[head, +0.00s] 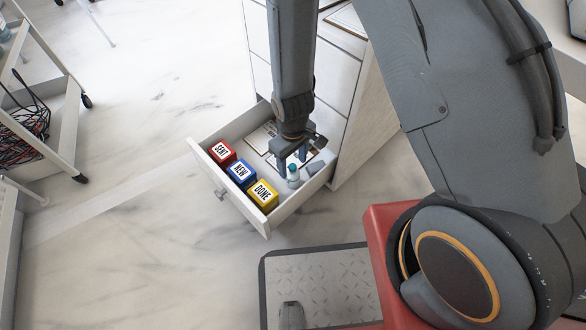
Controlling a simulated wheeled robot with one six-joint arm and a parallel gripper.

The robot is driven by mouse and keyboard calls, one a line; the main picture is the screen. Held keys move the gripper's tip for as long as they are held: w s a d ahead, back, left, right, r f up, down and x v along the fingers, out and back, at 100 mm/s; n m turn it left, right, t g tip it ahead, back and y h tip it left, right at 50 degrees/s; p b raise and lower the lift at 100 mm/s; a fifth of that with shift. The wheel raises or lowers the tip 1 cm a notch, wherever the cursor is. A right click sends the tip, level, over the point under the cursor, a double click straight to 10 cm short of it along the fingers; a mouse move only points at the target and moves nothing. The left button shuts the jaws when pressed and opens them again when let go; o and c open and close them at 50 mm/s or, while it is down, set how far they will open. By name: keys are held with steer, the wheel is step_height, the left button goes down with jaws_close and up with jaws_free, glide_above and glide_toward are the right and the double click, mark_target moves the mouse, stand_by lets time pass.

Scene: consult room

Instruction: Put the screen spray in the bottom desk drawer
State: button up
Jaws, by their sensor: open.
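The bottom desk drawer (232,203) is pulled open, low in the middle of the head view. A small bottle with a teal cap (293,175), which looks like the screen spray, is inside the drawer near its right side. My gripper (292,164) points down into the drawer and is open. Its fingers are at the bottle's top, and I cannot tell whether they touch it. The bottle seems upright. My arm and gripper hide part of the drawer's back.
Red "SENT" (221,153), blue "NEW" (240,174) and yellow "DONE" (263,194) blocks line the drawer's front. The closed drawers (336,75) rise behind. A white cart (62,125) with cables stands at left. The marble floor (130,130) between is clear.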

step_height(320, 180, up, 4)
steer(key=shift+f+p, duration=0.1)
steer(key=shift+p, duration=0.45)
steer(key=s+a+r, duration=0.2)
steer(key=s+r, duration=0.1)
steer(key=r, duration=0.6)
steer(key=s+a+r+m, duration=0.1)
steer(key=s+a+r, duration=0.1)
steer(key=r, duration=0.6)
steer(key=s+a+r, duration=0.2)
steer(key=s+r, duration=0.1)
steer(key=r, duration=0.6)
steer(key=s+r+y, duration=0.1)
steer(key=s+r, duration=0.6)
steer(key=s, duration=0.1)
steer(key=shift+d, duration=0.15)
steer(key=shift+r, duration=0.1)
